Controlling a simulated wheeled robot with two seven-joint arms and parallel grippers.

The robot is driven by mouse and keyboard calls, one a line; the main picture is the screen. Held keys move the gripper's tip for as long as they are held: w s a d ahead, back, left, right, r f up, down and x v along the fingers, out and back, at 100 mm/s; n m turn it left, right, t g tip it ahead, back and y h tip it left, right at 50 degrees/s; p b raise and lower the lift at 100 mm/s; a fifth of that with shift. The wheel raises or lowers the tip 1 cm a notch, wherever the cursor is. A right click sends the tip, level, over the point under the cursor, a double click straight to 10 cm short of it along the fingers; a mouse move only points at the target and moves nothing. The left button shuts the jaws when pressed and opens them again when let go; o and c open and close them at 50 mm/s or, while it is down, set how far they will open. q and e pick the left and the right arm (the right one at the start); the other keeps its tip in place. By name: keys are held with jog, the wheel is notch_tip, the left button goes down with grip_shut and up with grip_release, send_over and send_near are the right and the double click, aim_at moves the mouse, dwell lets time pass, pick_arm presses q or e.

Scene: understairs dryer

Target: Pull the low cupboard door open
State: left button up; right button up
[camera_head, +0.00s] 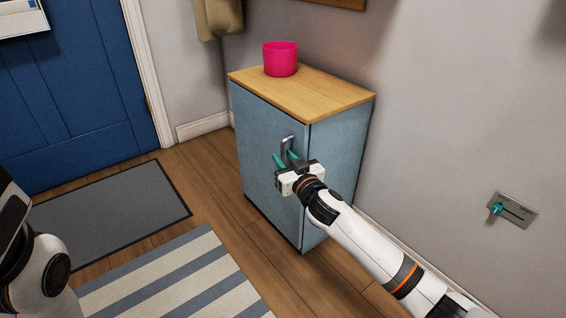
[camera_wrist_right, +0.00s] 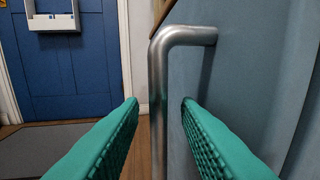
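The low cupboard (camera_head: 345,150) is blue-grey with a wooden top (camera_head: 310,92). Its door (camera_head: 262,125) looks shut in the head view. A silver bar handle (camera_head: 287,146) stands upright near the door's right edge. My right gripper (camera_head: 286,160) is at the handle with its teal fingers apart. In the right wrist view, the handle (camera_wrist_right: 158,100) stands between the two open fingers (camera_wrist_right: 160,104), with a gap visible on the right side. The handle's lower part is hidden by the gripper in the head view. My left gripper is out of view; only part of my left arm shows.
A pink pot (camera_head: 280,60) stands on the cupboard top. A grey mat (camera_head: 115,215) and a striped rug (camera_head: 175,280) lie on the wooden floor before the cupboard. A blue door (camera_head: 70,90) is at the left. A wall plate with a teal lever (camera_head: 512,210) is at the right.

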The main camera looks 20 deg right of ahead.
jog(key=shift+w+a, duration=0.1)
jog(key=shift+w, duration=0.5)
grip_shut()
